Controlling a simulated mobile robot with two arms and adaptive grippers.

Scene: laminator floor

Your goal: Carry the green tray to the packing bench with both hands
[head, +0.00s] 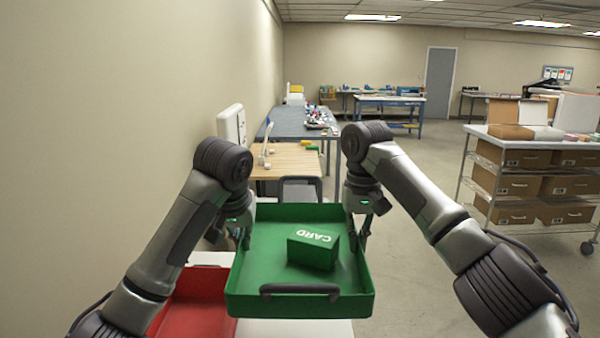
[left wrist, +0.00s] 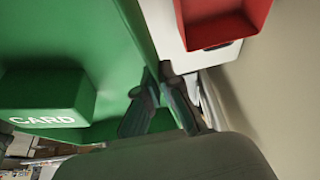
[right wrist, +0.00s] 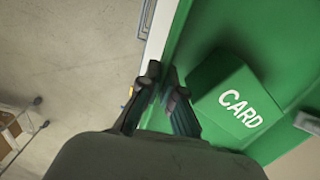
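The green tray (head: 245,305) is in front of me in the head view, with dark handles at its near and far ends. A green box marked CARD (head: 312,250) lies inside it. My left gripper (head: 243,240) is shut on the tray's left wall, one finger on each side of it, as the left wrist view (left wrist: 152,82) shows. My right gripper (head: 364,238) is shut on the right wall in the same way, also seen in the right wrist view (right wrist: 163,80). The tray looks level and appears to be above the white surface. I cannot tell which bench is the packing bench.
A red tray (head: 195,312) lies on a white surface (head: 295,328) below left. A wood-topped table (head: 290,160) and a cluttered grey bench (head: 290,122) stand ahead along the left wall. A wheeled rack with cartons (head: 530,172) is at right. Clear floor (head: 415,165) lies between.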

